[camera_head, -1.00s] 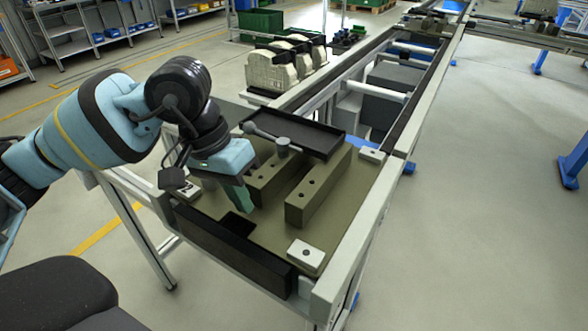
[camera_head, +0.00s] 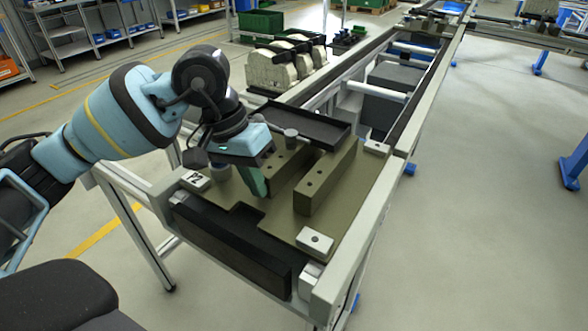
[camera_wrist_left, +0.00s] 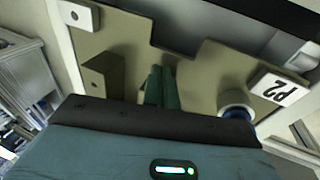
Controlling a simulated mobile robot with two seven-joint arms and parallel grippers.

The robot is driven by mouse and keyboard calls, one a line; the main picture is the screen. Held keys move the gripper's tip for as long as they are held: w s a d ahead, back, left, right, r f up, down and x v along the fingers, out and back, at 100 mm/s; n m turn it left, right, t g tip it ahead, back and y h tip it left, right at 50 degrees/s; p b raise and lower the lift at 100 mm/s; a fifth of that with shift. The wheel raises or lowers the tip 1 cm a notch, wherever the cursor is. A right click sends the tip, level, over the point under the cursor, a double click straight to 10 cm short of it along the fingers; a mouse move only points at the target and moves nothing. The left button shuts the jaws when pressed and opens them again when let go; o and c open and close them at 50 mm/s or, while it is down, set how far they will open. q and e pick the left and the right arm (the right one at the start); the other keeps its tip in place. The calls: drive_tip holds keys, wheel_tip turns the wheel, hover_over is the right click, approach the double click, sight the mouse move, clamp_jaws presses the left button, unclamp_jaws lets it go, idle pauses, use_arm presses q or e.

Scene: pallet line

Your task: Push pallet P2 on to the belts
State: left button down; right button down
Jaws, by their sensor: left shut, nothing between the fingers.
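Pallet P2 (camera_head: 232,196) is an olive plate with two raised olive blocks, a black tray and white corner pads. It lies on the near end of the conveyor frame. Its P2 label (camera_head: 196,179) shows at its left corner, and also in the left wrist view (camera_wrist_left: 280,88). My left gripper (camera_head: 259,188) points down at the plate, beside the left block and near the notch in the near edge. Its green fingers (camera_wrist_left: 161,88) are together with nothing between them. I cannot tell whether the fingertips touch the pallet. My right gripper is not in view.
A black bar (camera_head: 230,248) runs along the frame's near end. The rails (camera_head: 425,100) continue away to the upper right, with dark boxes between them. Pale castings (camera_head: 274,66) stand left of the line. The floor on the right is mostly clear.

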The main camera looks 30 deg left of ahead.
sight(292, 144)
use_arm(q)
drive_tip(key=shift+w+d, duration=0.1)
drive_tip(key=shift+w, duration=1.2)
drive_tip(key=shift+w+d+b, duration=0.15)
drive_tip(key=shift+w+b, duration=0.15)
drive_tip(key=shift+w, duration=2)
drive_tip(key=shift+w+d, duration=0.15)
drive_tip(key=shift+w, duration=0.55)
drive_tip(key=shift+w+b, duration=0.3)
drive_tip(key=shift+w, duration=0.9)
drive_tip(key=shift+w+d, duration=0.1)
drive_tip(key=shift+w, duration=1.05)
drive_tip(key=shift+s+r, duration=0.15)
drive_tip(key=shift+s+r+p, duration=0.45)
drive_tip(key=shift+s+r, duration=0.05)
drive_tip(key=shift+s, duration=0.25)
drive_tip(key=shift+s+r, duration=0.35)
drive_tip(key=shift+s, duration=0.3)
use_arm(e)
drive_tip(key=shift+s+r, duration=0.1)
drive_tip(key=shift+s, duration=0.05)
use_arm(q)
drive_tip(key=shift+p, duration=0.3)
